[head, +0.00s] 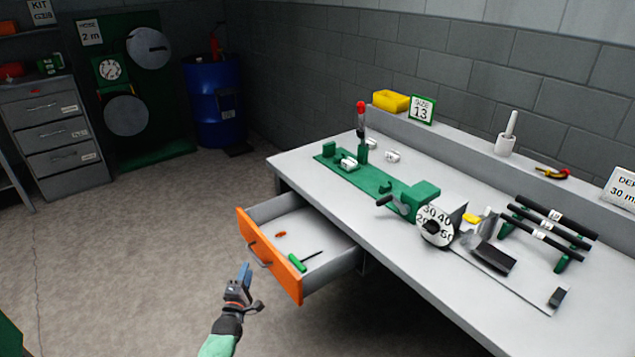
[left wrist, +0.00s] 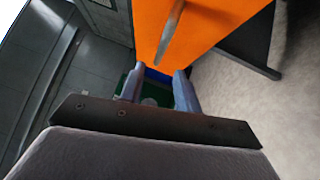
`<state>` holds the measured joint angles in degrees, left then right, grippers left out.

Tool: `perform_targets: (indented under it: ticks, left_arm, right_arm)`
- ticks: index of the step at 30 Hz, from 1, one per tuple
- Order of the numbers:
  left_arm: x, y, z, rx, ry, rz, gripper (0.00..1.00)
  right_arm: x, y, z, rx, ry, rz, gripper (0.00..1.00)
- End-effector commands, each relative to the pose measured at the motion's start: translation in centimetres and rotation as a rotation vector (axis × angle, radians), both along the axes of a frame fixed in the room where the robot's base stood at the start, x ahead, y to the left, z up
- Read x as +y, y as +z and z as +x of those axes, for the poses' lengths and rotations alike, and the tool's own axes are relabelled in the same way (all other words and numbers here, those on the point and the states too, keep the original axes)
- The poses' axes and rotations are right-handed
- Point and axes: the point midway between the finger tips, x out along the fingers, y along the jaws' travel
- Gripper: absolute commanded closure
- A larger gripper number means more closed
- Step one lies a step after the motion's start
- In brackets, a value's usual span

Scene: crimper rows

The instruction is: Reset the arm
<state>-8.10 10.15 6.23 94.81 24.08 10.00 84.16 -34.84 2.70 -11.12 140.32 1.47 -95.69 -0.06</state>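My left gripper (head: 245,274) is in front of the open drawer, low and left of its orange front (head: 270,255). In the left wrist view the two fingers of my left gripper (left wrist: 157,84) stand apart with nothing between them. The orange drawer front (left wrist: 215,22) and its metal handle (left wrist: 171,32) show just beyond the fingertips, apart from them as far as I can tell. My right gripper is in neither view.
The drawer, pulled out from the grey workbench (head: 420,275), holds a green-handled screwdriver (head: 297,262) and a small orange piece (head: 281,234). A green crimping rig (head: 375,185) stands on the bench. A blue barrel (head: 213,105) is at the back. The floor left is clear.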

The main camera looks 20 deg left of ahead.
Motion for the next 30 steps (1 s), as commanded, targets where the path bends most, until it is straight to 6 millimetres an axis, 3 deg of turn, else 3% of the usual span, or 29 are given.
perform_targets:
  ticks: [8,18,23,30]
  left_arm:
    - [-0.1,-0.7,0.1,0.052,0.006,0.124,0.67]
    - [-2.0,-5.9,-0.1,0.426,-0.126,0.548,0.67]
    - [-4.1,-6.2,-1.1,0.597,-0.267,0.806,0.67]
    - [-8.7,-4.2,-4.4,0.787,-0.532,1.176,0.67]
  right_arm:
    - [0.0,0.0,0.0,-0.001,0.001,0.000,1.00]
    - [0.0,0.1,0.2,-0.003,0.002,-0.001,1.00]
    - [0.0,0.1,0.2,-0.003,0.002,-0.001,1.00]
    - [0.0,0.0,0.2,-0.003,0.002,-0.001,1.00]
